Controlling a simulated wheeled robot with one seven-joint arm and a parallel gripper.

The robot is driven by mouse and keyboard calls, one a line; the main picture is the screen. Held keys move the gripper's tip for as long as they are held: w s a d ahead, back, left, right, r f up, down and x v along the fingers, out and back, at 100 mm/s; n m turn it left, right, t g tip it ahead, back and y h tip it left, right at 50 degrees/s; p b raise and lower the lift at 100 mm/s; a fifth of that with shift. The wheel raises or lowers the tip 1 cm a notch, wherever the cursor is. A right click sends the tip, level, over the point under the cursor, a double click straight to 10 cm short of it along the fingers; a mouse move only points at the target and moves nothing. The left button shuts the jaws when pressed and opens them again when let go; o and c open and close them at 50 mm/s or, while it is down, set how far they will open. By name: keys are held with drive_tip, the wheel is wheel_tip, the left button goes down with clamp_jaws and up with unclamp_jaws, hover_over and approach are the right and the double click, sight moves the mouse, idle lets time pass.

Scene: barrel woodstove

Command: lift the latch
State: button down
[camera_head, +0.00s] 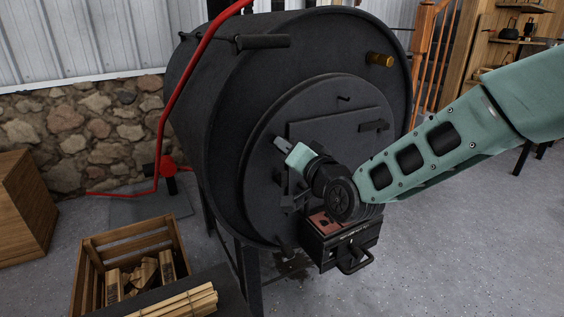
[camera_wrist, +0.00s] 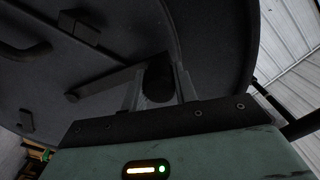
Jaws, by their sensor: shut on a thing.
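The round black stove door (camera_head: 335,122) faces me in the head view. My gripper (camera_head: 282,147) is at the left part of this door, with its green body and dark wrist in front of it. In the wrist view, the two fingers of my gripper (camera_wrist: 158,76) stand on either side of a dark round grip (camera_wrist: 158,88) and are shut on it. A dark flat latch bar (camera_wrist: 105,82) runs from this grip to a pivot on the door at left. In the head view the latch is mostly hidden behind my gripper.
The black barrel stove (camera_head: 215,125) stands on legs. A black box with a loop handle (camera_head: 340,248) sits below the door. A red pipe (camera_head: 180,95) rises at left. A wooden crate of firewood (camera_head: 130,235) and a bundle of sticks (camera_head: 185,302) are front left. Floor at right is clear.

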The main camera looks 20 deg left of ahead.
drive_tip(key=shift+w+d+r+m+p, duration=0.2)
drive_tip(key=shift+w+d+r+m, duration=0.25)
drive_tip(key=shift+r+m, duration=0.15)
drive_tip(key=shift+w+d+r+m+p, duration=0.15)
drive_tip(key=shift+w+d+r+m, duration=0.15)
drive_tip(key=shift+w+r+m, duration=0.3)
drive_tip(key=shift+w+d+r+m+p, duration=0.25)
drive_tip(key=shift+d+r+m, duration=0.2)
drive_tip(key=shift+r, duration=0.3)
drive_tip(key=shift+w, duration=0.1)
drive_tip(key=c, duration=1.1)
unclamp_jaws()
drive_tip(key=shift+f, duration=0.1)
drive_tip(key=p+v, duration=0.1)
drive_tip(key=v, duration=1.6)
drive_tip(key=shift+s, duration=0.3)
